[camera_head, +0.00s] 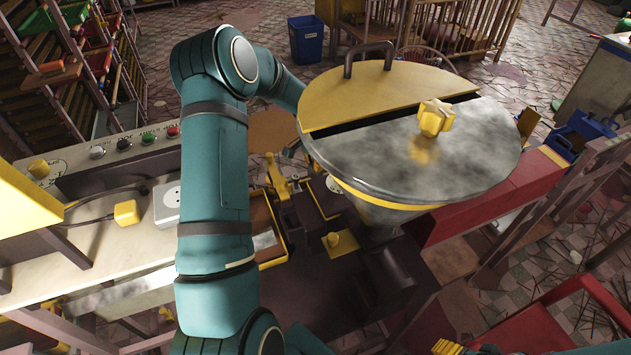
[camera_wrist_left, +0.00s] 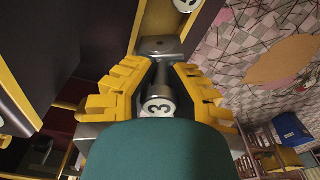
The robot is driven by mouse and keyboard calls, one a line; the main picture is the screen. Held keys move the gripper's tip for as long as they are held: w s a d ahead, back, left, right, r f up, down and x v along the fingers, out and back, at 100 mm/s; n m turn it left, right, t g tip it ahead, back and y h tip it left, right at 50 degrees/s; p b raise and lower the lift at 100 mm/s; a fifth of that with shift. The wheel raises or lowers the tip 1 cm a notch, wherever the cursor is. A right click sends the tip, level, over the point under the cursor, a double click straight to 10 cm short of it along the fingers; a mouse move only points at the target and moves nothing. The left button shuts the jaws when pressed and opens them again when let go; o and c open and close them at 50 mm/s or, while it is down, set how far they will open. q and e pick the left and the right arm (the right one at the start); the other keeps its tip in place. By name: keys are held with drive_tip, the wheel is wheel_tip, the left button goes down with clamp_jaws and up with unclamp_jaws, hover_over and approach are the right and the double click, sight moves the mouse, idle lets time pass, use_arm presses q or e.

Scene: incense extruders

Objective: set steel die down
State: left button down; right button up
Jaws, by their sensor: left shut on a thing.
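In the left wrist view my left gripper (camera_wrist_left: 157,88) has its yellow ribbed fingers closed around a dark grey steel die (camera_wrist_left: 157,76). The die is a cylinder with a white round label reading 3 on its near end. A flat grey metal surface (camera_wrist_left: 158,45) with yellow edging shows just beyond the fingertips. I cannot tell whether the die touches it. In the head view my left arm's teal links rise in front of the bench, and I cannot make out the gripper or the die clearly.
A large steel hopper with a yellow lid (camera_head: 345,97) stands right of my left arm. A bench (camera_head: 75,265) with a button panel (camera_head: 125,150) lies on the left. A yellow-edged tray (camera_head: 273,262) is partly hidden by my arm. A blue bin (camera_head: 306,42) stands behind.

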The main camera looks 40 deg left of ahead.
use_arm(q)
wheel_tip(320, 180, down, 6)
drive_tip(key=shift+f+b, duration=0.1)
drive_tip(key=shift+b, duration=0.3)
drive_tip(key=c, duration=1.5)
unclamp_jaws()
drive_tip(key=shift+f, duration=0.15)
drive_tip(key=o, duration=0.4)
drive_tip(key=shift+c, duration=0.2)
